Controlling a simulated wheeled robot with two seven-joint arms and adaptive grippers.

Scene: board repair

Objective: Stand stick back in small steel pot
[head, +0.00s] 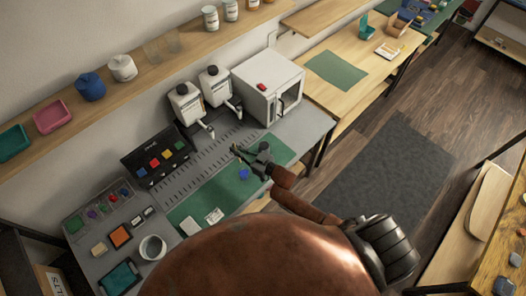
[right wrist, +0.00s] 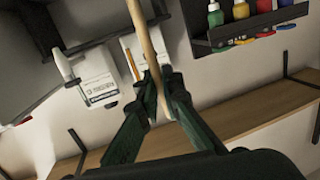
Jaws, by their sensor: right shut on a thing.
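In the right wrist view a pale wooden stick (right wrist: 146,38) stands between the fingertips of my right gripper (right wrist: 162,98), which is shut on it. The stick runs up out of the top of that view. In the head view my right gripper (head: 240,153) is above the green mat at the bench's right part; the stick is too small to make out there. A round, open pale grey pot (head: 152,248), which looks like the small steel pot, stands upright on the bench's near left part, well apart from the gripper. My left gripper is not in view.
The grey bench has a green mat (head: 225,190), a dark panel with coloured squares (head: 157,156), two white dispensers (head: 187,103) and a white oven-like box (head: 270,88). A teal tray (head: 120,278) and an orange square (head: 120,236) lie near the pot. A small blue item (head: 243,174) is below my right gripper.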

